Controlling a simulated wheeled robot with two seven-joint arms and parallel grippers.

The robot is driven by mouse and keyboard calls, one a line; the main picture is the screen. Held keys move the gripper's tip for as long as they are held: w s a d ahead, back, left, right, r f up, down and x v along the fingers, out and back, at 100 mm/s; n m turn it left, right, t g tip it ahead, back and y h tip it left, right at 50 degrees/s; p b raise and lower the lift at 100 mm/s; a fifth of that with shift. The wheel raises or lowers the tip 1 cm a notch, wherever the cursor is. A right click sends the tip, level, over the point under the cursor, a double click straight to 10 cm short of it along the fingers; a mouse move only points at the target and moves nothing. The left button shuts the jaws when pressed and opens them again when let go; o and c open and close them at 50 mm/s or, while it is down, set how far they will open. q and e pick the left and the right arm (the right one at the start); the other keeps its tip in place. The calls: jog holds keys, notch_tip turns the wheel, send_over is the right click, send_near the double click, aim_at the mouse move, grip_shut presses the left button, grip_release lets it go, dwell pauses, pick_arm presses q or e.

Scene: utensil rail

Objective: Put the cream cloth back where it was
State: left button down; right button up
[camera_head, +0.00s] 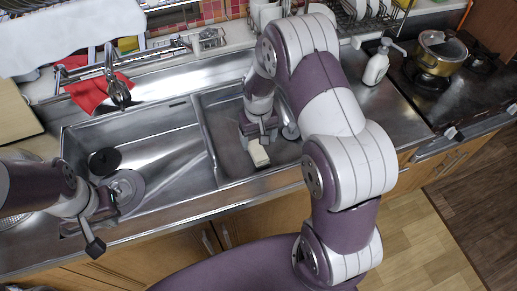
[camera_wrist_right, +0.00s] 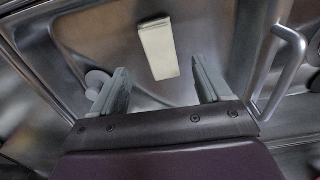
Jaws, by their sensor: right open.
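The cream cloth (camera_head: 258,153), a small folded block, is in the right sink basin. In the right wrist view the cream cloth (camera_wrist_right: 158,48) lies ahead of and between the fingers, with clear gaps on both sides. My right gripper (camera_head: 260,136) is over the right basin; in its wrist view the right gripper (camera_wrist_right: 158,76) is open and empty. My left gripper (camera_head: 88,228) is over the front edge of the left basin, apart from the cloth; its finger opening is unclear.
A red cloth (camera_head: 97,92) hangs by the faucet (camera_head: 117,90) behind the left basin (camera_head: 160,165). A soap bottle (camera_head: 376,66) stands right of the sink, and a pot (camera_head: 437,58) is on the stove. A dish rack with white dishes is behind my right arm.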

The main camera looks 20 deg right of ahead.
aim_at(259, 153)
jog(key=s+a+r+t, duration=0.1)
jog(key=s+a+r, duration=0.2)
jog(key=s+r, duration=0.8)
jog(key=s, duration=0.3)
jog(key=shift+r+n, duration=0.3)
jog(key=shift+n, duration=0.1)
jog(key=shift+c, duration=0.2)
